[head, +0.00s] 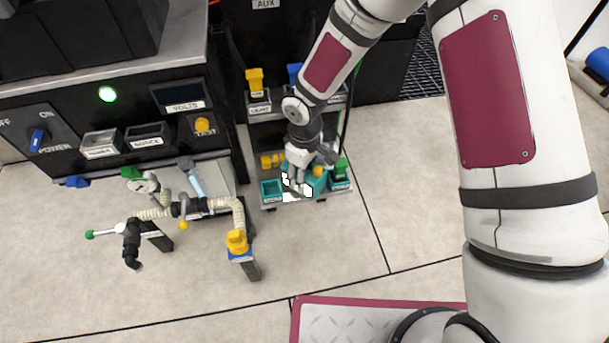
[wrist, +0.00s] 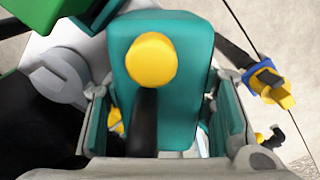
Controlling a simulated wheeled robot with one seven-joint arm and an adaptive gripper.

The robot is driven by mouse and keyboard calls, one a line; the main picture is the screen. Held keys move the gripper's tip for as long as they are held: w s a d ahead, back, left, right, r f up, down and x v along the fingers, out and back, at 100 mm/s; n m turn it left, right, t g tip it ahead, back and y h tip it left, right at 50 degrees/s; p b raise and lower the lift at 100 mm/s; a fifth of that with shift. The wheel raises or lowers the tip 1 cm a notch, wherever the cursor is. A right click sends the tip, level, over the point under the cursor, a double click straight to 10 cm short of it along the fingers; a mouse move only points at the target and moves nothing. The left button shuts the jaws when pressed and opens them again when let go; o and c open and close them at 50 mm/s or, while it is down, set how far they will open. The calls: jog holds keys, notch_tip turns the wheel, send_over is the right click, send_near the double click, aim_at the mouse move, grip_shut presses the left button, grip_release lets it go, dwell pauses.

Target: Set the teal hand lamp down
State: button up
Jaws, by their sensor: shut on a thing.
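The teal hand lamp (wrist: 185,90) has a block-shaped body, a yellow round knob and a black handle bar. It fills the middle of the wrist view, between my two fingers. In the head view the lamp (head: 318,183) is partly hidden by my gripper (head: 298,178), which is shut on it. The lamp is over the lower shelf of the small rack (head: 282,200), between two teal bins. Bright white patches show around my fingers. I cannot tell whether the lamp touches the shelf.
A teal bin (head: 271,190) is left of the lamp; another, with a green-topped item (head: 341,168), is right. The upper shelf holds a yellow-topped item (head: 254,80). A hose stand with a yellow fitting (head: 237,242) is at lower left. Open floor lies to the right.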

jog(key=shift+f+b, duration=0.3)
jog(key=o, duration=1.5)
jog(key=shift+c, duration=0.2)
notch_tip(320, 180, up, 13)
jog(key=p, duration=0.5)
jog(key=shift+f, duration=0.1)
